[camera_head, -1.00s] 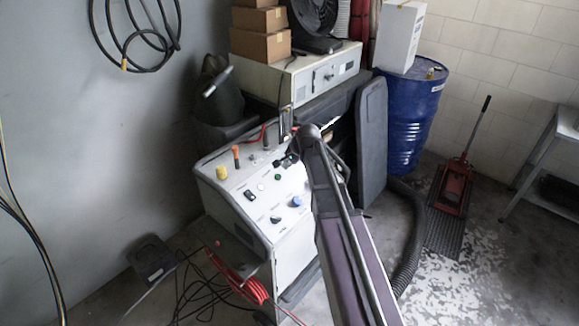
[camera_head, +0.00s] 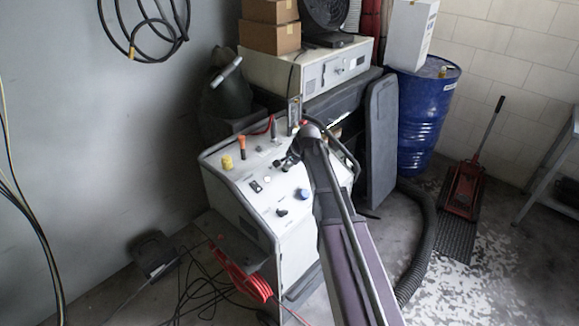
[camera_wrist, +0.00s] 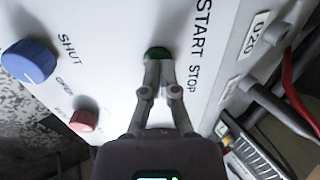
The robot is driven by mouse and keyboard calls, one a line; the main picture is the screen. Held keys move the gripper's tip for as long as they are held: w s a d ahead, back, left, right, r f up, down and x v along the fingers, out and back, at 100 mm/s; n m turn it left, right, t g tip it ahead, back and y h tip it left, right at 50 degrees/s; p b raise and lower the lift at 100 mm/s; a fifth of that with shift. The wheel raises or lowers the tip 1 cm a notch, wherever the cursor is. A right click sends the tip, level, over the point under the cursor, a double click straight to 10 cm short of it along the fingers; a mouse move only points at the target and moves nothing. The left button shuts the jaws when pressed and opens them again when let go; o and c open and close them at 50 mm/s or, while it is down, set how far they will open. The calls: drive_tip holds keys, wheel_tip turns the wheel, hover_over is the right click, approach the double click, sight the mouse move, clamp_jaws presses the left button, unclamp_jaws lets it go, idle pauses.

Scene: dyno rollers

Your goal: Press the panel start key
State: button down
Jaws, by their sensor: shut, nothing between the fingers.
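The start key is a small green round button (camera_wrist: 157,53) on the white control panel, beside the printed words START and STOP in the wrist view. My gripper (camera_wrist: 158,68) is shut and empty. Its fingertips overlap the near edge of the green key; I cannot tell whether they touch it or hover just above. In the head view the panel (camera_head: 238,182) stands left of my arm, with my gripper (camera_head: 288,161) over its right part. The green key is not clearly visible there, near my gripper and arm.
In the wrist view a blue knob (camera_wrist: 30,62) and a red button (camera_wrist: 84,120) lie left of my gripper. A grey toggle lever (camera_wrist: 275,105) and a red cable (camera_wrist: 296,80) are on the right. A blue drum (camera_head: 424,115) stands behind my arm.

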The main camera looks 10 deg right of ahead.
drive_tip(key=shift+f, duration=0.1)
idle(0.3)
drive_tip(key=shift+w+a+f+b, duration=0.2)
drive_tip(key=shift+f+b, duration=0.35)
drive_tip(key=shift+b, duration=0.2)
drive_tip(key=shift+s+a, duration=0.1)
drive_tip(key=shift+s, duration=0.05)
drive_tip(key=shift+r+p, duration=0.3)
drive_tip(key=shift+p, duration=0.05)
drive_tip(key=shift+s+r+p, duration=0.1)
drive_tip(key=shift+r+p, duration=0.15)
drive_tip(key=shift+p, duration=0.05)
drive_tip(key=p+v, duration=0.2)
drive_tip(key=v, duration=0.1)
drive_tip(key=shift+r+p, duration=0.1)
drive_tip(key=shift+p, duration=0.3)
drive_tip(key=p+v, duration=0.8)
drive_tip(key=v, duration=0.2)
drive_tip(key=shift+d+p, duration=0.3)
drive_tip(key=shift+p, duration=0.1)
